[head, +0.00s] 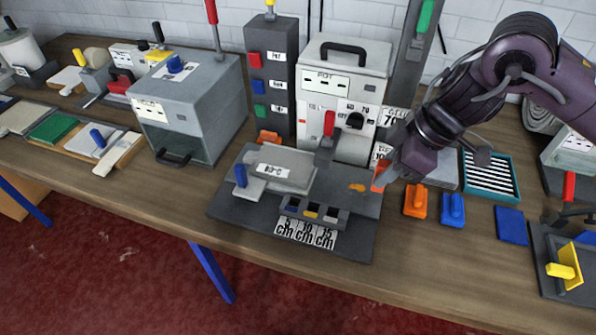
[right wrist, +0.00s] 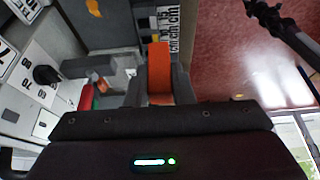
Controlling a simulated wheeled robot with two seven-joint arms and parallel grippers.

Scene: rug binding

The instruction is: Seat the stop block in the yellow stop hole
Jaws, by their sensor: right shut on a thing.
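The yellow stop hole (head: 311,211) is the middle one of three coloured holes along the front of the grey press bed (head: 345,200), above the cm labels. My right gripper (head: 382,178) is shut on an orange block, apparently the stop block, to the right of the holes by the bed's right end. The orange block (right wrist: 160,68) shows clearly between the fingers in the right wrist view; in the head view it is mostly hidden by the gripper. Whether it touches anything below cannot be told. My left gripper is not in view.
An orange handled block (head: 415,201) and a blue one (head: 453,210) stand right of the bed. A white control box (head: 345,90) with a red lever (head: 329,123) rises behind it. A teal tray (head: 490,176) lies at the right. The bench's front strip is clear.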

